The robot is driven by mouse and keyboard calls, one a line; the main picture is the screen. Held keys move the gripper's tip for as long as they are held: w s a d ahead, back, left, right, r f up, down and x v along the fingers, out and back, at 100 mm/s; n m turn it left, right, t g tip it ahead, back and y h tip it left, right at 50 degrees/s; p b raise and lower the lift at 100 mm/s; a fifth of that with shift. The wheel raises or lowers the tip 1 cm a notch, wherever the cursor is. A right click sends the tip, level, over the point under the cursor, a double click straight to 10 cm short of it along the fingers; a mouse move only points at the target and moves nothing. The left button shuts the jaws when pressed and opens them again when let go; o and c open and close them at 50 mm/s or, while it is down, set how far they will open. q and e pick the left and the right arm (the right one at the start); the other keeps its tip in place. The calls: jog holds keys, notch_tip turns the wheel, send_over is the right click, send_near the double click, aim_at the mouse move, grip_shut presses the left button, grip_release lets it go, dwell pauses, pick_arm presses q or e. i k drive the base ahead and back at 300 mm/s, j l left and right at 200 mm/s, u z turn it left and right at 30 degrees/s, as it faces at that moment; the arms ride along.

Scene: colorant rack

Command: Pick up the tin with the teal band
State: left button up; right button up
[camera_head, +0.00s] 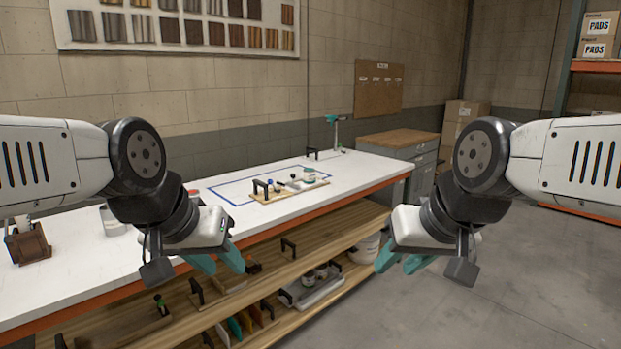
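A small light tin with a greenish band (309,175) stands on a board (290,191) on the white workbench. The band may be teal, but it is too small to be sure. My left gripper (226,270) is open and empty, in front of the bench edge at the left. My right gripper (394,270) is open and empty, to the right of the shelf tray. Neither gripper touches a tin.
The white bench top (80,262) has an orange front edge. A brown holder (27,243) and a grey can (113,221) stand at its left. The lower shelf holds several black-handled items. A grey cabinet (424,155) stands behind. The floor (420,315) at the right is clear.

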aim_at(309, 173)
jog(key=i+u, duration=0.15)
jog(key=u, duration=0.15)
jog(key=i+l+u, duration=0.1)
jog(key=u, duration=0.25)
jog(key=i+l+u, duration=0.25)
jog(key=i+l, duration=0.35)
jog(key=i+l+u, duration=0.25)
jog(key=i+l, duration=1.05)
jog(key=l, duration=0.25)
jog(key=i+l, duration=0.3)
jog(key=l, duration=0.1)
